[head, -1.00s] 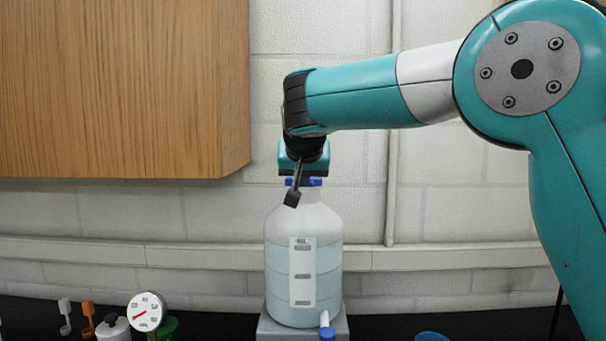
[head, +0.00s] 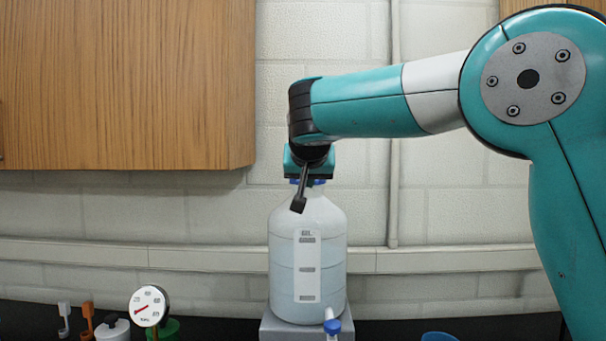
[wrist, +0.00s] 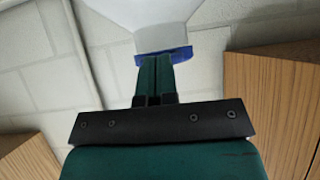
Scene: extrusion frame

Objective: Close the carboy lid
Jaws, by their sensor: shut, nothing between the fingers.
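The carboy (head: 307,240) is a tall translucent white bottle with a label and a small blue-capped spout at its base. It stands upright on a grey block in the head view. Its blue lid (head: 319,182) shows only as a thin strip at the neck, mostly hidden by my gripper. In the wrist view the carboy (wrist: 140,12) appears upside down, with the blue lid (wrist: 178,54) at its neck. My gripper (wrist: 153,64) is shut and empty, its fingertips at the lid, overlapping or touching it. I cannot tell whether the lid is fully seated.
A wooden cabinet (head: 125,85) hangs on the wall at upper left. A dial gauge (head: 148,306), bottles and small tools stand at lower left. A blue round item (head: 438,337) is at lower right. The counter right of the carboy is mostly clear.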

